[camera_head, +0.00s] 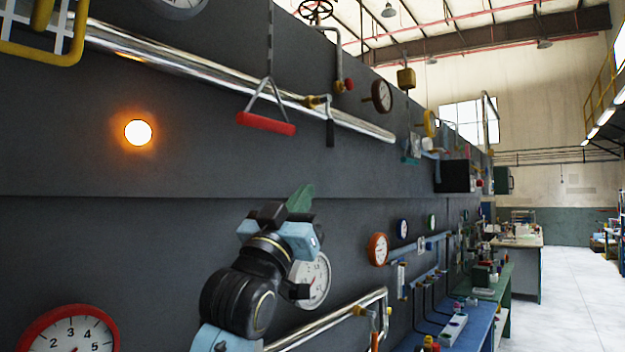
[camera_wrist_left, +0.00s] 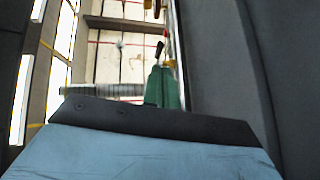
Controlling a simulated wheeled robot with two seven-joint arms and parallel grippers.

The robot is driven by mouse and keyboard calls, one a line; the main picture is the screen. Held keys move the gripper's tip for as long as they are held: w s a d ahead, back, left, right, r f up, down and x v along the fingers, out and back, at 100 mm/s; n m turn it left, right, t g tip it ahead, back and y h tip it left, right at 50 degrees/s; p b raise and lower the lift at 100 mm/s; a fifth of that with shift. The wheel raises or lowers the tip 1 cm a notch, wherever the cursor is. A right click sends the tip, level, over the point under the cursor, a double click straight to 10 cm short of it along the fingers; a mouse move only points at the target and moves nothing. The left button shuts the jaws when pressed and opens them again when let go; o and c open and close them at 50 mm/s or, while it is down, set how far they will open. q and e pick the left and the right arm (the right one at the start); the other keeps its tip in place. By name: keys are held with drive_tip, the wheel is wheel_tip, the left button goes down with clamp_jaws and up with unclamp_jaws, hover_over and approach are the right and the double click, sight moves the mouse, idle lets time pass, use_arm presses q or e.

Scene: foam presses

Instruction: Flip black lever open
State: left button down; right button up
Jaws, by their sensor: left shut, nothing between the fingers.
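The black lever (camera_head: 330,133) hangs straight down from a brass valve (camera_head: 314,102) on the chrome pipe (camera_head: 225,75). My left gripper (camera_head: 301,197) is below and a little left of the lever in the head view, apart from it, with green fingers pointing up. The fingers are shut and empty. In the left wrist view the green fingers (camera_wrist_left: 163,88) show from behind, and a small dark handle-like shape (camera_wrist_left: 159,50), probably the lever, appears just beyond their tips. My right gripper is in neither view.
A red pull handle (camera_head: 266,124) hangs left of the lever. A glowing orange lamp (camera_head: 138,132) is further left on the dark panel (camera_head: 120,230). A white-faced gauge (camera_head: 316,280) sits behind my left wrist. The panel between fingers and lever is clear.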

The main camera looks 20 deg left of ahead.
use_arm(q)
drive_tip(key=shift+t, duration=0.6)
drive_tip(key=s+r, duration=0.1)
drive_tip(key=r, duration=0.1)
drive_tip(key=s+a+r, duration=0.1)
drive_tip(key=s+r, duration=0.1)
drive_tip(key=shift+s, duration=0.2)
drive_tip(key=p, duration=0.4)
approach(327, 126)
wheel_tip(327, 126, up, 4)
drive_tip(key=w+p, duration=0.1)
drive_tip(key=w, duration=0.2)
drive_tip(key=shift+d+r+p, duration=0.1)
drive_tip(key=shift+d+p, duration=0.2)
drive_tip(key=shift+p, duration=0.1)
drive_tip(key=shift+w+d, duration=0.1)
drive_tip(key=shift+w, duration=0.35)
